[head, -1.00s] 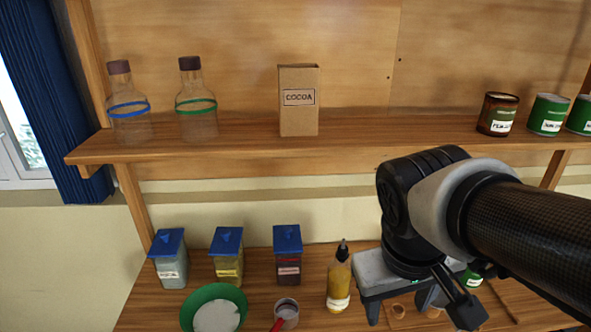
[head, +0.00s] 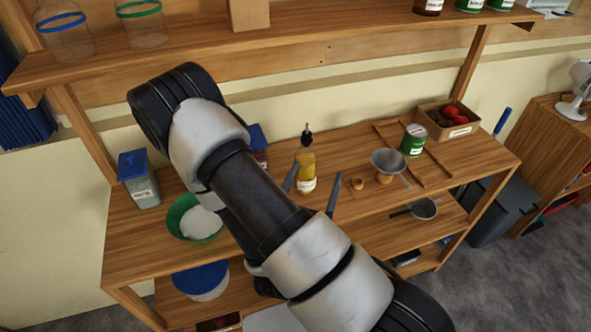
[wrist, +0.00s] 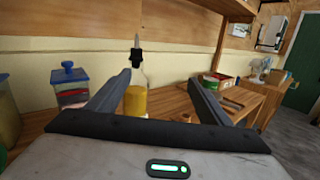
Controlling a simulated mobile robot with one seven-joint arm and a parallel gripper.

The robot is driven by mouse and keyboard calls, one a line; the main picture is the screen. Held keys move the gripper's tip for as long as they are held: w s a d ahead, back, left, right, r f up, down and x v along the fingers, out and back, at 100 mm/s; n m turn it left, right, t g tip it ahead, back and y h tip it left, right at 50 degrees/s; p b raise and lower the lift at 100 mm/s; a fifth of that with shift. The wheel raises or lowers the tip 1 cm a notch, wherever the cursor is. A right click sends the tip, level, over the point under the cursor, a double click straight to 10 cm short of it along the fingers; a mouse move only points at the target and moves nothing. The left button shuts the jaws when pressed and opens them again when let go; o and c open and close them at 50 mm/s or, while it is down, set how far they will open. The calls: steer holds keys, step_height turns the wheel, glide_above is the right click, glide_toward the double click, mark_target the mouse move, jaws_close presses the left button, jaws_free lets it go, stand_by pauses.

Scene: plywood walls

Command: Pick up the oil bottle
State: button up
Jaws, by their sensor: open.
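The oil bottle (head: 306,168) stands upright on the wooden counter, with yellow oil, a dark pourer top and a white label. In the wrist view the oil bottle (wrist: 135,98) shows ahead, left of centre between the fingers, its lower part hidden by my gripper's body. My gripper (head: 312,188) is open and empty. In the head view its two grey fingertips appear on either side of the bottle's lower part. In the wrist view my gripper (wrist: 161,82) points toward the bottle. I cannot tell how much gap is left between fingers and bottle.
A lidded blue jar (head: 139,180) and a green bowl (head: 185,222) stand at left. A strainer (head: 390,160), a green can (head: 413,140) and a box of red produce (head: 447,122) stand to the right. The upper shelf (head: 300,42) overhangs the counter's back.

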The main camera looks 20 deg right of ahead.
mark_target(305, 165)
steer(key=w+f+n+y+b, duration=0.1)
steer(key=w+f+b, duration=0.1)
steer(key=w+a+f+n+t+y+b, duration=0.1)
steer(key=w+f+y+b, duration=0.1)
steer(key=f, duration=0.1)
steer(key=shift+w+a+n+y+b, duration=0.15)
steer(key=shift+n+y+b, duration=0.15)
steer(key=shift+b, duration=0.05)
steer(key=x, duration=0.2)
steer(key=p+x, duration=0.1)
steer(key=x, duration=0.1)
steer(key=r+x, duration=0.1)
steer(key=x, duration=0.3)
steer(key=p+x, duration=0.1)
steer(key=x, duration=0.3)
steer(key=shift+w+r+p, duration=0.15)
steer(key=shift+r+p, duration=0.15)
steer(key=shift+r, duration=0.1)
jaws_close()
